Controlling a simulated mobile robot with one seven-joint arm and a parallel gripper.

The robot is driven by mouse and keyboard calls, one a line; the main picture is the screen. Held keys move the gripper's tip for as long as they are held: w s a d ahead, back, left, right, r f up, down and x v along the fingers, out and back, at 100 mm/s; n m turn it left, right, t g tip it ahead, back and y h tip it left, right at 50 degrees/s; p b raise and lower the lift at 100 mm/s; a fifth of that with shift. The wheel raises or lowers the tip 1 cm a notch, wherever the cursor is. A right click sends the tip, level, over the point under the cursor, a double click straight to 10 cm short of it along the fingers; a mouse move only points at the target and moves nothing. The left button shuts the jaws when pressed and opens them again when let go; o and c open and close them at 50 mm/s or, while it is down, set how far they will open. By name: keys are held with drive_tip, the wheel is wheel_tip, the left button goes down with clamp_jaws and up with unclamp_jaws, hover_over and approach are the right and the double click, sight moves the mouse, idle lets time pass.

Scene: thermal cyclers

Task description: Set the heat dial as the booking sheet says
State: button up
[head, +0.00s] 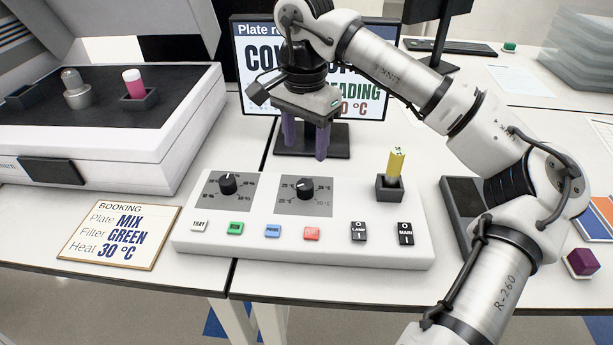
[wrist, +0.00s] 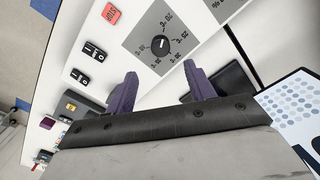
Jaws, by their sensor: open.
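The heat dial (head: 304,188) is a black knob on a grey square marked in °C, on the white control panel (head: 340,250). It also shows in the wrist view (wrist: 160,45). Its small pointer mark is too small to read against a figure. The booking sheet (head: 120,235) reads Plate MIX, Filter GREEN, Heat 30 °C. My gripper (head: 305,146) is open and empty, its purple fingers hanging behind and above the dial. In the wrist view the dial lies beyond and between the two fingertips (wrist: 158,76), apart from both.
A second dial (head: 228,184) marked in % stands left of the heat dial. Buttons and switches (head: 312,233) line the panel's front. A yellow piece (head: 396,162) rises from a dark holder on the right. A monitor (head: 250,75) stands behind my gripper.

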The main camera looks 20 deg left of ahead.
sight(305, 184)
wheel_tip(305, 184, down, 11)
drive_tip(key=shift+r+p, duration=0.2)
drive_tip(key=shift+p, duration=0.9)
drive_tip(key=c, duration=1)
drive_tip(key=shift+b, duration=0.4)
